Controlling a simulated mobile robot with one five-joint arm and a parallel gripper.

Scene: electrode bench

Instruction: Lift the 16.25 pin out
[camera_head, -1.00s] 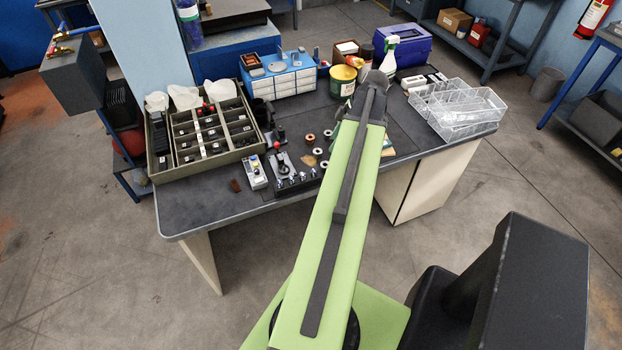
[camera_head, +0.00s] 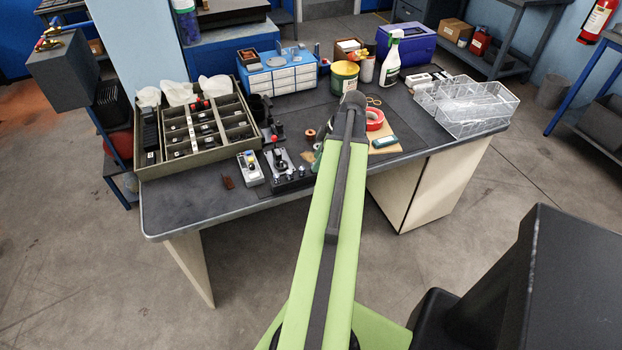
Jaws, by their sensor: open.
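A black block with several small pins (camera_head: 290,181) sits near the front edge of the bench, left of my arm. The pins are too small for me to read any size, so I cannot tell which is the 16.25 pin. My arm reaches over the bench just right of the block and covers part of the bench top there. My gripper is hidden behind the arm, so its jaws and anything between them do not show.
A grey device with a black knob (camera_head: 280,160) stands behind the block, with a grey box with buttons (camera_head: 250,168) to its left. A divided tray (camera_head: 165,175) fills the left. Red tape (camera_head: 374,119) lies right of my arm. Clear bins (camera_head: 480,118) stand far right.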

